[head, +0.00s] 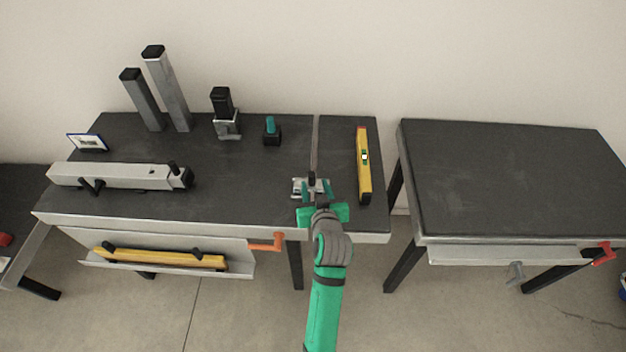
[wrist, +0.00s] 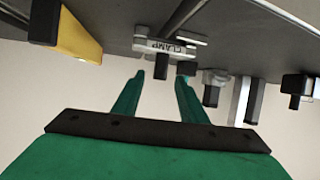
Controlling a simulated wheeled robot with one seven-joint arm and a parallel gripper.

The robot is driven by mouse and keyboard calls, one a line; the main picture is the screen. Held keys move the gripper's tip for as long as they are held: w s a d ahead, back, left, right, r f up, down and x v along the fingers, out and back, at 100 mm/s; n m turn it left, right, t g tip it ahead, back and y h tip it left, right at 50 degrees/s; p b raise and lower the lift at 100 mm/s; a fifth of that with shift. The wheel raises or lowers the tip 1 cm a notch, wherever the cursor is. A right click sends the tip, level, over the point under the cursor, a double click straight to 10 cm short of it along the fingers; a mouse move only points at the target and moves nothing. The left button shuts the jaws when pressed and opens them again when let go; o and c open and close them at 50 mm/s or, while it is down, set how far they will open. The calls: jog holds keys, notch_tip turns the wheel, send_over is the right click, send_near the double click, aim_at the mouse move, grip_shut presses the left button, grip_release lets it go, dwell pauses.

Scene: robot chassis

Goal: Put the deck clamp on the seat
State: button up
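The deck clamp (head: 311,186) is a small grey metal piece with a dark upright handle, standing near the front of the dark workbench top. I cannot tell for certain which piece is the seat; a metal bracket with a black post (head: 224,112) stands at the back.
A yellow level (head: 363,168) lies right of my gripper. A teal-topped black block (head: 271,132) stands behind left. Two grey posts (head: 165,88) stand at back left, and a long grey beam (head: 115,176) lies in front. The right table (head: 510,180) is bare.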

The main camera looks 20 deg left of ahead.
jog(key=s+d+f+m+t+h, duration=0.1)
jog(key=s+d+f, duration=0.1)
jog(key=s+d, duration=0.35)
jog(key=s+d+f+m+h, duration=0.2)
jog(key=s+d, duration=0.1)
jog(key=s, duration=0.6)
jog(key=s+d+f+m+t+h, duration=0.1)
jog(key=s+d+f, duration=0.1)
jog(key=s+d, duration=0.35)
jog(key=s+d+r+h, duration=0.1)
jog(key=s+r, duration=0.1)
jog(key=s, duration=0.8)
jog(key=s+d+r+m+t+h, duration=0.1)
jog(key=s+d+r, duration=0.1)
jog(key=s, duration=0.8)
jog(key=shift+r, duration=0.75)
